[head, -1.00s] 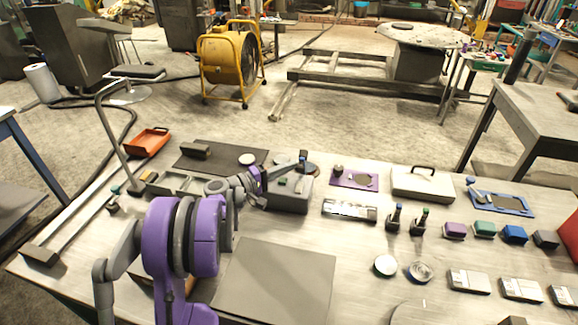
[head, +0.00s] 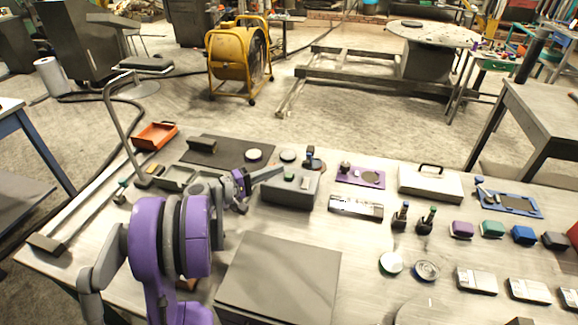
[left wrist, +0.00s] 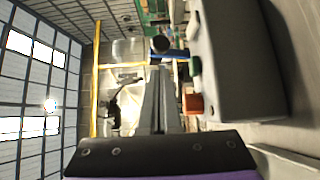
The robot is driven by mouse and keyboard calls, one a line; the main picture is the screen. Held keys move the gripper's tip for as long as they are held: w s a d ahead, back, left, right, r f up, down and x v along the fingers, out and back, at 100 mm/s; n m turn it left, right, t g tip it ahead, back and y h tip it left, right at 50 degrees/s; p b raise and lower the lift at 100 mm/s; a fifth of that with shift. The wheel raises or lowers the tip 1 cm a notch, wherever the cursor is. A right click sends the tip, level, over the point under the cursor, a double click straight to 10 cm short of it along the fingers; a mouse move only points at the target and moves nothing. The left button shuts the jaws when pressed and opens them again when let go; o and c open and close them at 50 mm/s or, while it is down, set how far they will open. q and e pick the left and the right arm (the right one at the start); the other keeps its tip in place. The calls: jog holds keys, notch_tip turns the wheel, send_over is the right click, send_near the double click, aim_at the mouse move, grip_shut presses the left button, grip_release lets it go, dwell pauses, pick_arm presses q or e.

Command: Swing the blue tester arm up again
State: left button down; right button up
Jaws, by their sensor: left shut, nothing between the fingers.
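A short blue arm with a dark end (head: 310,153) stands roughly upright on a round brownish base (head: 314,165), behind the grey box. In the left wrist view the blue arm (left wrist: 178,54) shows just past my fingertips, lying sideways in that turned picture. My left gripper (head: 282,168) is shut and empty, its fingers pointing right above the grey box's left end, apart from the blue arm. Its shut fingers (left wrist: 157,70) also show in the left wrist view. My right gripper is not in view.
The grey box (head: 290,192) with a green button (head: 289,176) lies just below my fingers. A purple plate (head: 352,181) with a knob and disc lies to the right. A blue plate (head: 497,210) lies at far right.

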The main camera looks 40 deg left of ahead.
pick_arm(q)
jog(key=v, duration=0.4)
dwell(0.5)
